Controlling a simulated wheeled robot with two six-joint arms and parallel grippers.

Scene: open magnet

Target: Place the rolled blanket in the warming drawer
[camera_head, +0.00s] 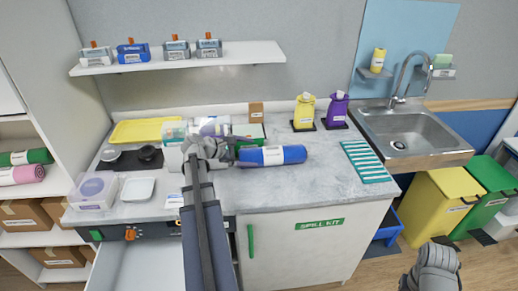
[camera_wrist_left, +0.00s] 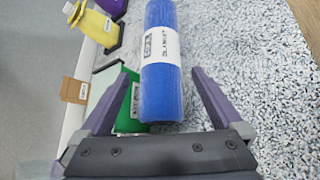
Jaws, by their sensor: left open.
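A rolled blue blanket (camera_head: 272,155) with a white label band lies on the grey speckled counter. My left gripper (camera_head: 236,148) is at its left end, open. In the left wrist view the blanket (camera_wrist_left: 162,90) runs lengthwise between the spread purple fingers of the gripper (camera_wrist_left: 163,85); neither finger appears to touch it. A white drawer (camera_head: 140,266) stands pulled out under the left part of the counter; my left arm hides its right side. Part of my right arm shows at the lower right; its jaws cannot be made out.
A green box (camera_wrist_left: 128,118) sits beside the blanket, close to one finger. A yellow bottle (camera_head: 304,111) and a purple bottle (camera_head: 337,109) stand behind. A yellow tray (camera_head: 150,131) and a clear bin (camera_head: 93,191) occupy the left. The counter right of the blanket is mostly clear.

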